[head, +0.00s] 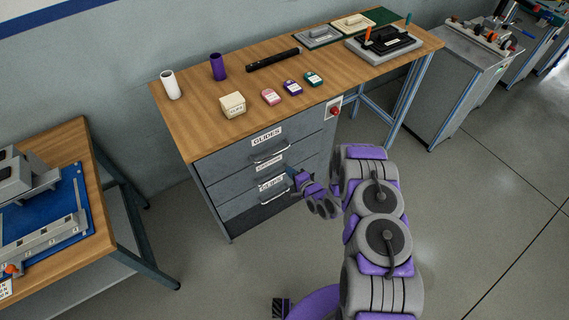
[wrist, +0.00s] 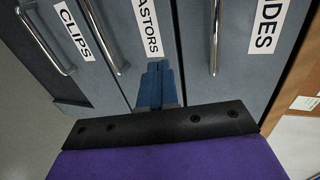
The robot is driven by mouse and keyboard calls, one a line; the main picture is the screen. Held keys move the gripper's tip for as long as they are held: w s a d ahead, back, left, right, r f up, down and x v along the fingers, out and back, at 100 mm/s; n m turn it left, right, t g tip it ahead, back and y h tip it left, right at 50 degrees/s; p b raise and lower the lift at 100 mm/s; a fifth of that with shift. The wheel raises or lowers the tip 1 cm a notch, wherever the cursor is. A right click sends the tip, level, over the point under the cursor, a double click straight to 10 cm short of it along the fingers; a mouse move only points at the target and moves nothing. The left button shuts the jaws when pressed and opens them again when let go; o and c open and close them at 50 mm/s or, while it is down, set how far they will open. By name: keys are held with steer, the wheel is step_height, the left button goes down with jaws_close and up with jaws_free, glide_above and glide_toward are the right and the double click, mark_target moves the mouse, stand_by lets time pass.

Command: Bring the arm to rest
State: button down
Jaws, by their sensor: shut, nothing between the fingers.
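My gripper (head: 290,172) is in front of the grey drawer unit, its tip close to the middle drawers. In the wrist view its blue fingers (wrist: 158,72) are together with nothing between them, pointing at the drawer front by the castors label (wrist: 147,28). Whether they touch the front I cannot tell. My arm reaches in from the lower right, bent down toward the drawers. The glides drawer (head: 240,155) is at the top, and the clips label (wrist: 75,32) shows on the lowest labelled front.
The wooden bench top (head: 205,125) holds a white cylinder (head: 170,85), a purple cylinder (head: 218,67), a black bar (head: 273,60), a cream box (head: 232,105) and small coloured boxes. A red button (head: 335,110) is on the right side. Another table (head: 88,160) stands left. Floor is clear at right.

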steer(key=s+r, duration=0.1)
steer(key=s, duration=0.3)
steer(key=w+d+r+n+g+h, duration=0.4)
steer(key=d+r+n+h, duration=0.1)
steer(key=d+r, duration=0.65)
steer(key=s+d+r+n+g+h, duration=0.1)
steer(key=s+d+r+h, duration=0.1)
steer(key=s+r, duration=0.35)
steer(key=s+d+r+n+g+h, duration=0.1)
steer(key=s+d+r+h, duration=0.1)
steer(key=r, duration=0.6)
steer(key=s+d+r+n+g, duration=0.1)
steer(key=s+r+g, duration=0.1)
steer(key=s+r, duration=0.45)
steer(key=s+d+r+g, duration=0.15)
steer(key=s+r, duration=0.25)
steer(key=s, duration=0.5)
steer(key=s+a+r+n+g, duration=0.1)
steer(key=s+a+r, duration=0.1)
steer(key=s, duration=0.6)
steer(key=s+a+r+n+g, duration=0.1)
steer(key=s+r+g, duration=0.1)
steer(key=s, duration=0.6)
steer(key=s+a+r+n+g, duration=0.1)
steer(key=s+a+r, duration=0.1)
steer(key=s, duration=0.5)
steer(key=shift+s+a+r+y+p, duration=0.35)
steer(key=shift+s+r+y+p, duration=0.1)
steer(key=shift+r, duration=0.4)
